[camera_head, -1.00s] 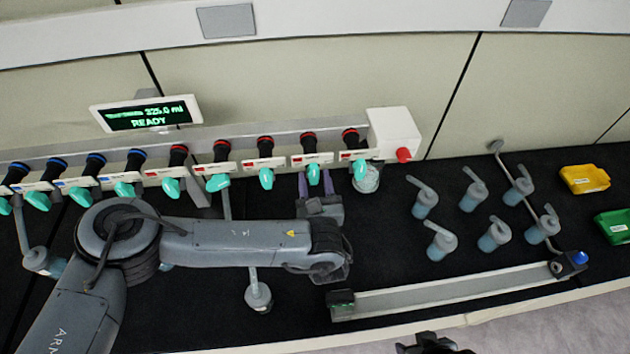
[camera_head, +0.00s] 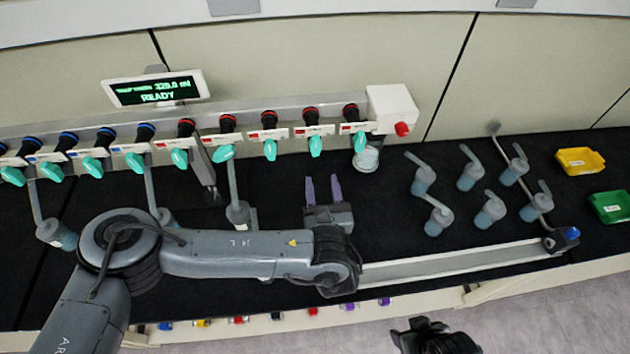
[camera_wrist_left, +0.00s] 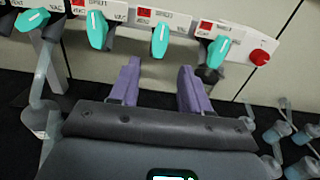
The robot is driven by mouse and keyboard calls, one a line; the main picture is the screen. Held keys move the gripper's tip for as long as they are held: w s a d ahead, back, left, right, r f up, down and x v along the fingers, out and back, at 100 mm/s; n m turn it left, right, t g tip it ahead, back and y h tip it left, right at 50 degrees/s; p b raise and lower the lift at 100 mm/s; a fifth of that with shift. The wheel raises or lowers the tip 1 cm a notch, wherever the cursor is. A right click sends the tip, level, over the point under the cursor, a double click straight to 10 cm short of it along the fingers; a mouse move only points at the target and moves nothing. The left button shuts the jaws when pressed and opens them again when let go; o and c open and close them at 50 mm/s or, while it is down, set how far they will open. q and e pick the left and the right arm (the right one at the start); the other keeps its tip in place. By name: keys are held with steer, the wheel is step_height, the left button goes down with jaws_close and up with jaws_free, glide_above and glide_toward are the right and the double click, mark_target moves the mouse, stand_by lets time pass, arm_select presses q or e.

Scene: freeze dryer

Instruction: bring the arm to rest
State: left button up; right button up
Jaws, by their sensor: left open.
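My left gripper (camera_head: 323,190) is open and empty in the head view, with purple fingers pointing toward the back wall. It is over the black bench, in front of the row of teal-handled valves (camera_head: 315,146) and apart from them. In the left wrist view its two purple fingers (camera_wrist_left: 158,88) are spread, with nothing between them, below a teal valve handle (camera_wrist_left: 160,40). My left arm comes in from the lower left. At the bottom of the head view is a dark part (camera_head: 435,338) that may be my right gripper; its jaws cannot be made out.
Several grey-blue flasks (camera_head: 470,175) stand on the bench to the right. A clear cup (camera_head: 366,158) is under the white box (camera_head: 392,109). The display (camera_head: 154,90) reads READY. A long rail (camera_head: 460,262) lies in front.

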arm_select(q)
steer(key=shift+s, duration=0.45)
